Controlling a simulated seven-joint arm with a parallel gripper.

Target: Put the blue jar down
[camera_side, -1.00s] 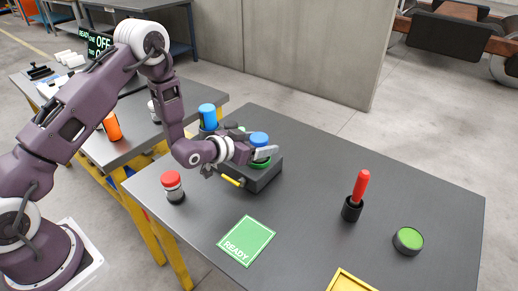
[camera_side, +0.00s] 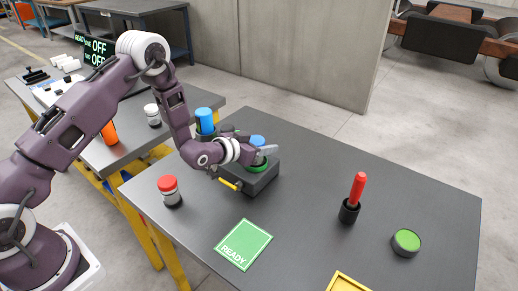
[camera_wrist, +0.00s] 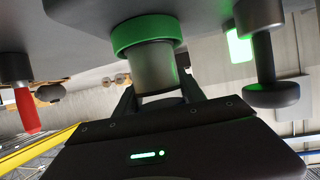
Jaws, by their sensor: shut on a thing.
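The blue jar (camera_side: 257,141) has a blue lid and a grey body. It stands upright at the green ring on top of a dark box (camera_side: 262,182). My gripper (camera_side: 262,151) is shut around the jar's body from the side, just below the lid. In the wrist view, the grey jar body (camera_wrist: 155,68) lies between my fingers (camera_wrist: 160,92), and its base meets the green ring (camera_wrist: 147,35). I cannot tell if the base bears fully on the box.
A tall blue cylinder (camera_side: 205,120) stands behind my wrist. A red-lidded jar (camera_side: 169,190), a green READY mat (camera_side: 244,243), a red-handled tool in a black holder (camera_side: 350,208) and a green-topped puck (camera_side: 406,242) are on the table.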

